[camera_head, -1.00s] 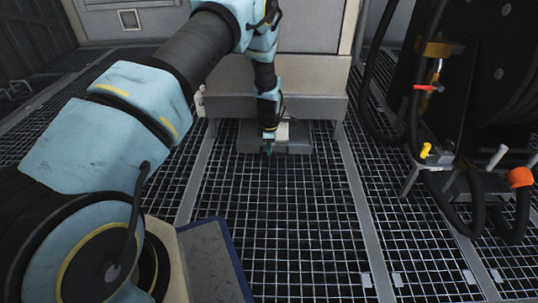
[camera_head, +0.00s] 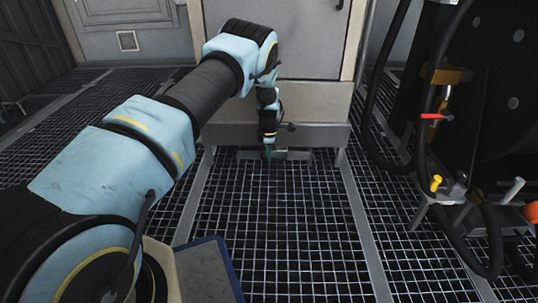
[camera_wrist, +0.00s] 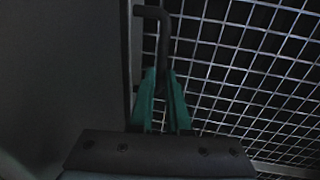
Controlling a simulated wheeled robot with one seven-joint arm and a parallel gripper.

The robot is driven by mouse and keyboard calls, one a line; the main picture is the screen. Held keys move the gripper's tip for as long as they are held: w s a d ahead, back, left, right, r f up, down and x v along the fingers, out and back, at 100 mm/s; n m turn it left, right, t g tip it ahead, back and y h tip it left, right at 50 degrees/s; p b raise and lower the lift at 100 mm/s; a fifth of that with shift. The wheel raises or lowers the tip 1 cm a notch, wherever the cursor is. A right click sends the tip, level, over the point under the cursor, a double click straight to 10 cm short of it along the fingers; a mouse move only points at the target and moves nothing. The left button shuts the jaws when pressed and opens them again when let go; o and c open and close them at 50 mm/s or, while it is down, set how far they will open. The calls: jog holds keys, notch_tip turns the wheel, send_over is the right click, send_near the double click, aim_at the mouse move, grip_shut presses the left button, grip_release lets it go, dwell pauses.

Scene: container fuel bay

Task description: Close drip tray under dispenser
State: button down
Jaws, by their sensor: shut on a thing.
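The dispenser (camera_head: 318,98) is a pale cabinet at the back centre in the head view. The grey drip tray (camera_head: 296,154) sits low beneath it, with only a shallow front part showing. My gripper (camera_head: 267,155) reaches down to the front of the tray, partly in front of it. In the wrist view my gripper's green fingers (camera_wrist: 163,85) are closed around a dark bent handle (camera_wrist: 164,42). The handle joins the edge of a dark grey surface on the left. The tray's inside and rear are hidden.
Open metal grating (camera_head: 275,220) covers the floor, clear in front of the dispenser. Dispenser legs flank the tray. A dark hose reel (camera_head: 490,100) with hoses and a red-handled valve (camera_head: 432,116) stands at the right.

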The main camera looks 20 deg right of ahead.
jog(key=shift+w+d, duration=0.1)
jog(key=shift+w, duration=0.2)
jog(key=c, duration=1.3)
grip_release()
jog(key=shift+r, duration=0.1)
jog(key=shift+c, duration=0.2)
jog(key=o, duration=0.5)
jog(key=shift+c, duration=0.2)
jog(key=shift+s, duration=0.1)
notch_tip(320, 180, up, 11)
jog(key=s+p, duration=0.1)
jog(key=p, duration=0.4)
jog(key=shift+s+a+f, duration=0.2)
jog(key=shift+s+a, duration=0.2)
jog(key=shift+a, duration=0.05)
